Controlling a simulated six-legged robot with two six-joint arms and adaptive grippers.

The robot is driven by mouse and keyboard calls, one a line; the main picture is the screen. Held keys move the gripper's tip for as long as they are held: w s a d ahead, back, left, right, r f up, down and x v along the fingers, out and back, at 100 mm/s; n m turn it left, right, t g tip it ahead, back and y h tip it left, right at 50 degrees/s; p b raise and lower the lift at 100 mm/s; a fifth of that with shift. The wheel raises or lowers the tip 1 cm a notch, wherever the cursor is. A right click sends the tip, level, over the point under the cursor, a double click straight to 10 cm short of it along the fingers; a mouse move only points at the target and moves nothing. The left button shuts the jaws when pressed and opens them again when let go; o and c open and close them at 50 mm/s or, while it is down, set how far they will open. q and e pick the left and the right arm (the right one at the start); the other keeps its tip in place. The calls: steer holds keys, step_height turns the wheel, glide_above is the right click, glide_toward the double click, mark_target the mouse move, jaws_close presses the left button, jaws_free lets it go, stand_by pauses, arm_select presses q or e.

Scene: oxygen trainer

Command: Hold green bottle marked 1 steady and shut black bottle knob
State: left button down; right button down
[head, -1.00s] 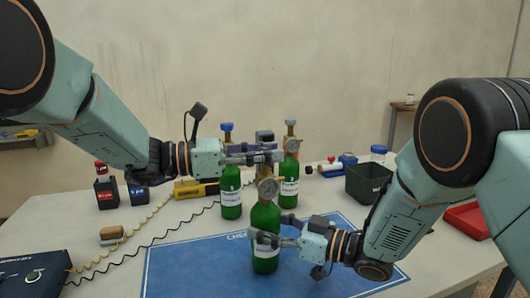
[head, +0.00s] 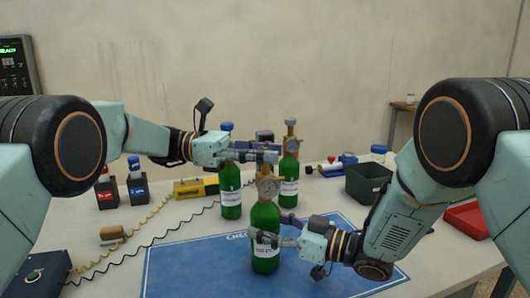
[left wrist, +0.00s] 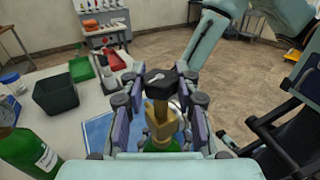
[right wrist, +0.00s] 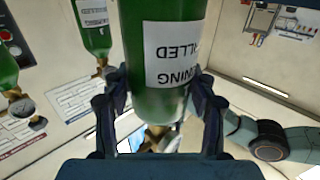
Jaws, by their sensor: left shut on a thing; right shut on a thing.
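The front green bottle (head: 265,218) stands upright on the blue mat (head: 190,268), with a brass valve, a round gauge (head: 267,188) and a black knob (head: 265,136) on top. Its label is too small to read a number. My right gripper (head: 268,240) is shut around its body, and the right wrist view shows the green bottle (right wrist: 165,100) between the fingers. My left gripper (head: 262,156) is shut at the top of the valve. The left wrist view shows the black knob (left wrist: 160,81) between its fingers. The fingers partly hide the valve in the head view.
Two more green bottles stand behind, one with a blue knob (head: 227,127), one with a pale knob (head: 290,122). A dark green bin (head: 366,183) and a red tray (head: 466,221) lie right. A yellow device (head: 196,187) with coiled cords and two small bottles stand left.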

mark_target(265, 148)
arm_select(q)
steer(key=shift+r+m+g+y, duration=0.1)
steer(key=shift+m+g+y, duration=0.2)
steer(key=shift+m+g, duration=0.55)
steer(key=c, duration=0.9)
jaws_free()
steer(key=shift+c, duration=0.2)
step_height(265, 148, up, 10)
steer(key=shift+f, duration=0.1)
